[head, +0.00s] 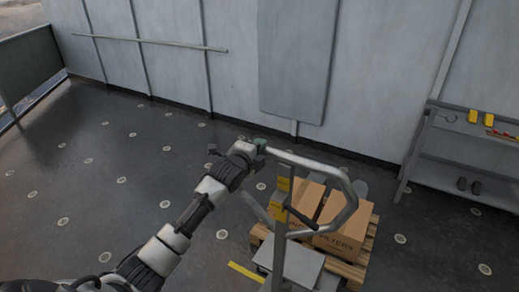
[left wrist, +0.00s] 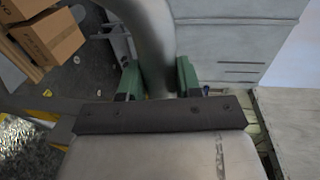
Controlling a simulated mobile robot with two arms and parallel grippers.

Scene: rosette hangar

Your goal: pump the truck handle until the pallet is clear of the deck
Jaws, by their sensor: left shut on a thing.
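The truck handle (head: 350,197) is a grey tube loop at the top of the pallet truck (head: 294,262). My left gripper (head: 259,143) is shut on the upper left end of this loop. In the left wrist view, the green fingers of my left gripper (left wrist: 160,80) stand on both sides of the grey handle tube (left wrist: 152,35). The wooden pallet (head: 356,268) carries cardboard boxes (head: 343,232) behind the truck's column. The truck hides the pallet's near underside, so I cannot tell its gap to the deck. My right gripper is not in view.
A grey shelf bench (head: 462,150) with yellow and red items stands at the right by the wall. A rail (head: 150,41) runs along the wall. The dark deck (head: 130,170) with round studs is open at the left. A yellow floor mark (head: 245,272) lies beside the truck.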

